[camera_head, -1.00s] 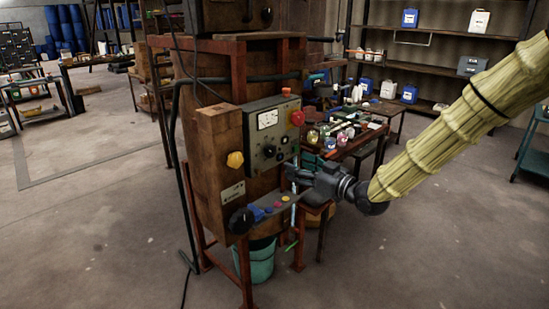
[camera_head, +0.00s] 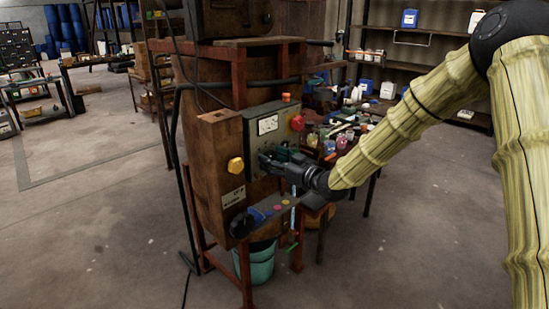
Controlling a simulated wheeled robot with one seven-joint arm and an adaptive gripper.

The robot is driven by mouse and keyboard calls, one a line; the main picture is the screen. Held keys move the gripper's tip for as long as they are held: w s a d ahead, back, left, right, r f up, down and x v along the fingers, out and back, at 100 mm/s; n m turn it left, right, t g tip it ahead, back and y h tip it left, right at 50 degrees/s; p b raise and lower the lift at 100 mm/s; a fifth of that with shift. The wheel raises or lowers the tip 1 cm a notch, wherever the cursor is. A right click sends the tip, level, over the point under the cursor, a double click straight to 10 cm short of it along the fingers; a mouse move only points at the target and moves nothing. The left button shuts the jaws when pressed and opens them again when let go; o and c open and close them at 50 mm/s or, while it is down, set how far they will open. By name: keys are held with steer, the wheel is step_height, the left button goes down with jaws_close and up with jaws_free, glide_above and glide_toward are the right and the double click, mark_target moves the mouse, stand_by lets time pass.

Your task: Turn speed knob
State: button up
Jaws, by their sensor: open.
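A grey control panel (camera_head: 255,141) is mounted on the front of a rusty brown vat (camera_head: 212,100). It carries a white dial gauge (camera_head: 267,125) and a red knob (camera_head: 297,123) at its upper right. My gripper (camera_head: 266,160) is open, with its fingertips at the lower part of the panel. The black knob there is hidden behind my fingers. I cannot tell whether the fingers touch it or are around it.
A yellow knob (camera_head: 235,165) sits left of the panel. A small shelf (camera_head: 287,204) with coloured items juts out below. A teal bucket (camera_head: 258,262) stands under the vat. A cluttered table (camera_head: 345,160) is behind my arm. The floor at left is clear.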

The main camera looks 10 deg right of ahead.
steer(key=c, duration=1)
steer(key=shift+m, duration=0.3)
steer(key=m, duration=0.9)
steer(key=shift+m, duration=0.4)
steer(key=m+b, duration=0.2)
steer(key=m, duration=0.3)
steer(key=shift+r+m+b, duration=0.1)
steer(key=shift+m+b, duration=1.35)
steer(key=shift+m, duration=0.75)
